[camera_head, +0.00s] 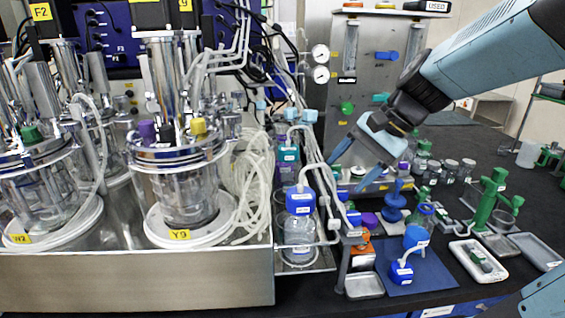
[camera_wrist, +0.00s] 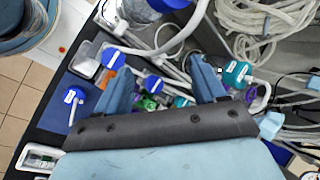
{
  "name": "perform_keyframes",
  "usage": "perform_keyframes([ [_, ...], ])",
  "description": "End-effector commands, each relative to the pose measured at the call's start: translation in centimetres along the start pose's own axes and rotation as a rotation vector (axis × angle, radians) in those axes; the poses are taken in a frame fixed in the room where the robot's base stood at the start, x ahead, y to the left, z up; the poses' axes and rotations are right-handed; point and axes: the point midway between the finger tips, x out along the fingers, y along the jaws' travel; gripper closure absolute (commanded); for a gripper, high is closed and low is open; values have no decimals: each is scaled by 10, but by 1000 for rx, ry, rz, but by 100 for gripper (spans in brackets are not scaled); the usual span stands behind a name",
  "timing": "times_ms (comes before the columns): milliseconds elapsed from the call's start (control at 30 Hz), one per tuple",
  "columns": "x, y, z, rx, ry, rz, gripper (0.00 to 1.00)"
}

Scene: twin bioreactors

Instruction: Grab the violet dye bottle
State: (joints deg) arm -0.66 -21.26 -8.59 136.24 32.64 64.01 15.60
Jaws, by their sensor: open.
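A bottle with a violet cap (camera_head: 369,220) stands on the dark bench in the head view, just behind an orange-capped one; I take it for the violet dye bottle. Its body is mostly hidden. My gripper (camera_head: 362,158) is open and empty, pointing down above and behind the small bottles. In the wrist view my gripper (camera_wrist: 163,68) has its two blue fingers spread wide. Small green and violet items show low between them, partly cut off by the gripper body, and I cannot tell which is the violet dye bottle.
Blue-capped bottles (camera_head: 300,201) with tubing stand left of the violet cap. A blue mat (camera_head: 430,273) with a blue-capped bottle (camera_head: 401,272) lies in front. Green stands (camera_head: 487,200) and trays (camera_head: 478,261) are at right. Glass reactors (camera_head: 180,185) fill the left.

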Motion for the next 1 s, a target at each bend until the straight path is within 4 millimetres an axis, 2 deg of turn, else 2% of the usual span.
perform_keyframes([
  [267,21,-48,-47,441,-257,-185,30],
  [500,34,-83,-109,797,-448,-346,30],
  [700,43,-100,-165,1034,-571,-471,30],
  [800,46,-103,-185,1111,-611,-517,30],
  [1000,49,-107,-205,1181,-648,-564,30],
])
